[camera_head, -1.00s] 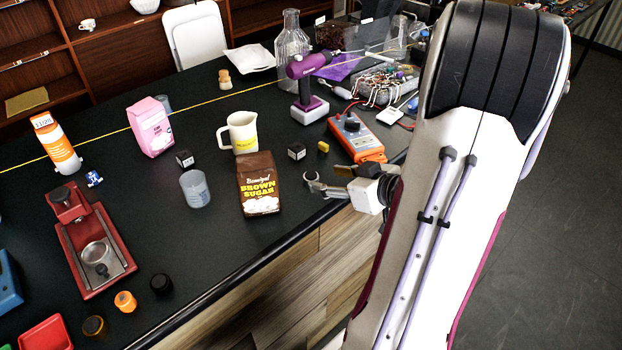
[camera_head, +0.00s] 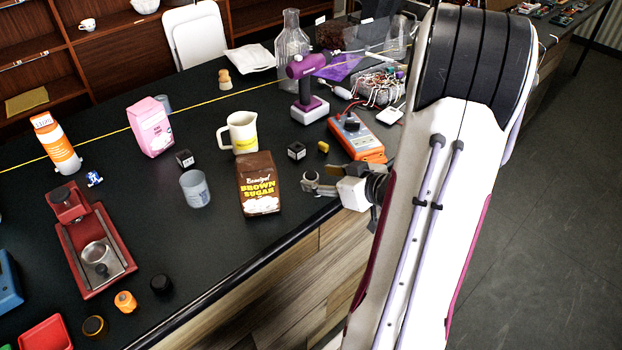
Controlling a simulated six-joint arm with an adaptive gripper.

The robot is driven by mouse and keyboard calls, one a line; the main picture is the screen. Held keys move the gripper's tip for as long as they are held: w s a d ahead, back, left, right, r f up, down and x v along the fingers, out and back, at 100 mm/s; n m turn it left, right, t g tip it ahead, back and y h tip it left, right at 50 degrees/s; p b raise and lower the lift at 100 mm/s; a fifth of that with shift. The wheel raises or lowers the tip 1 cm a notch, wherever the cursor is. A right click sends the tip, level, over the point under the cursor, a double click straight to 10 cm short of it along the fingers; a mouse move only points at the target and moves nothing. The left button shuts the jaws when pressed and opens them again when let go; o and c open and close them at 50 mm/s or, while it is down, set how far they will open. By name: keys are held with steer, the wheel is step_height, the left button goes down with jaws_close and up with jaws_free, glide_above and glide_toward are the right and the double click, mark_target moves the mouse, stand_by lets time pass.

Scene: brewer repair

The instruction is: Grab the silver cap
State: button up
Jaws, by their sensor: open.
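A small silvery round piece (camera_head: 310,176), which looks like the silver cap, is on the black table right of the brown sugar bag. It is small and partly hidden by my gripper. My gripper (camera_head: 319,186) reaches in from the right, low near the table's front edge, with its open fingers at the piece. I cannot tell whether the fingers touch it or are on both sides of it.
The brown sugar bag (camera_head: 259,184) stands close on the left. A black cube (camera_head: 296,151), a small yellow piece (camera_head: 323,147) and an orange meter (camera_head: 357,138) are just behind. A measuring cup (camera_head: 195,189) and red press stand (camera_head: 95,245) are farther left.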

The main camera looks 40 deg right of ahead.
mark_target(313, 177)
steer(key=shift+x, duration=1.75)
steer(key=shift+s+d, duration=0.1)
steer(key=c, duration=1.3)
